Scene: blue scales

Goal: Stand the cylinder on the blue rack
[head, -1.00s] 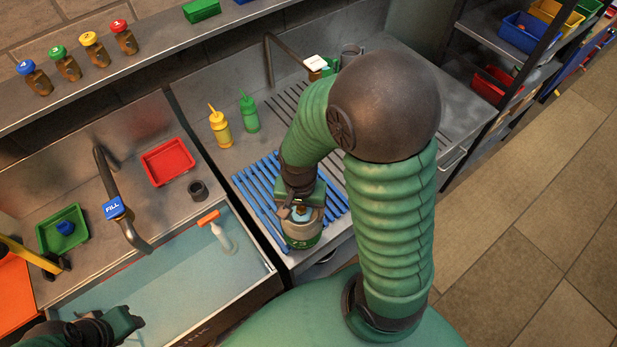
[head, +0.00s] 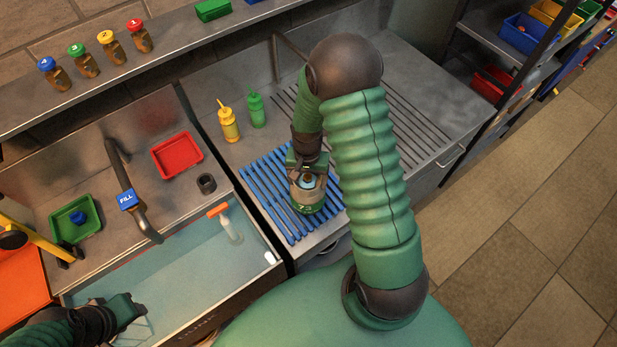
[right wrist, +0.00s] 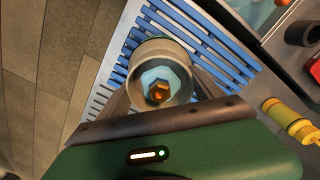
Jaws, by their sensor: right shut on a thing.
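The cylinder (head: 308,198) is a grey-green can with a dark green numbered band and a pale blue top with an orange-brown centre. My right gripper (head: 307,178) is shut on it from above. The cylinder is upright over the right part of the blue rack (head: 268,190), a slatted mat beside the sink. I cannot tell whether its base touches the slats. The right wrist view shows the cylinder (right wrist: 160,65) between the fingers, with rack slats (right wrist: 205,40) behind it. My left gripper (head: 125,308) is low over the sink's front left; its jaws are unclear.
A yellow bottle (head: 229,125) and a green bottle (head: 256,110) stand behind the rack. A dark cup (head: 206,183) is at the sink's back edge.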

